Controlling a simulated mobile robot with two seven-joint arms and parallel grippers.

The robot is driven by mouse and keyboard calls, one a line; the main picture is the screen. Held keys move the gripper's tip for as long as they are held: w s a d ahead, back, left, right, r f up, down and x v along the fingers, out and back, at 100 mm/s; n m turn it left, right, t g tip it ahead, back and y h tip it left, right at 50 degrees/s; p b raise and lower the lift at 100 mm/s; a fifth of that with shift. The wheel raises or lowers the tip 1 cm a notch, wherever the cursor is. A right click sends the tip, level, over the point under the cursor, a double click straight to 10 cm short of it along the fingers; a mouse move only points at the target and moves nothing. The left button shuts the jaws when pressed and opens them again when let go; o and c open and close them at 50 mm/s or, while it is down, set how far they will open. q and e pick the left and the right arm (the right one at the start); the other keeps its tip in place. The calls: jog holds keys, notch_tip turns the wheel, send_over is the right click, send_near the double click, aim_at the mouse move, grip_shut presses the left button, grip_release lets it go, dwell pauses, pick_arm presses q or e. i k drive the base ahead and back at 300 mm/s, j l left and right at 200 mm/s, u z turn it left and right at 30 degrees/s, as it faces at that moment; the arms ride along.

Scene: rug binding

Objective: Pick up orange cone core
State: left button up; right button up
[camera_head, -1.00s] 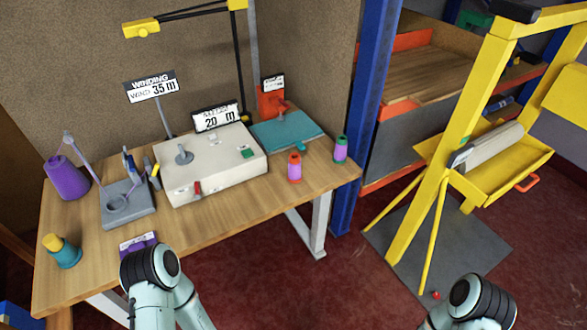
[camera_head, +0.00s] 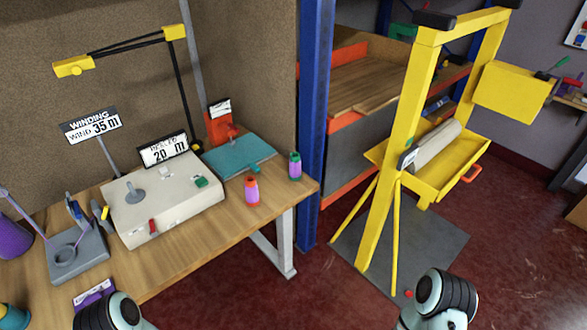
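A small spool with an orange top and base and a purple wound middle (camera_head: 252,191) stands upright near the front right of the wooden table; its orange core shows only at the ends. A similar spool with a green top and purple middle (camera_head: 295,166) stands to its right, at the table's right end. Parts of my two arms show at the bottom edge, one at the lower left and one at the lower right. Neither gripper is in view, and nothing of mine touches the spools.
The wooden table (camera_head: 190,246) also carries a white winding machine (camera_head: 165,212), a teal mat (camera_head: 240,158), a grey stand (camera_head: 78,256) and a purple cone (camera_head: 12,238). A blue post (camera_head: 313,120) and yellow frame (camera_head: 398,125) stand right. Red floor (camera_head: 215,300) is open in front.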

aim_at(252, 199)
jog(key=i+u, duration=0.1)
jog(key=u, duration=0.4)
jog(key=l+u, duration=0.15)
jog(key=u, duration=0.35)
jog(key=i+l+u, duration=0.1)
jog(key=u, duration=0.4)
jog(key=l+u, duration=0.3)
jog(key=l, duration=0.2)
jog(key=l+u, duration=0.35)
jog(key=l, duration=0.2)
jog(key=i, duration=0.05)
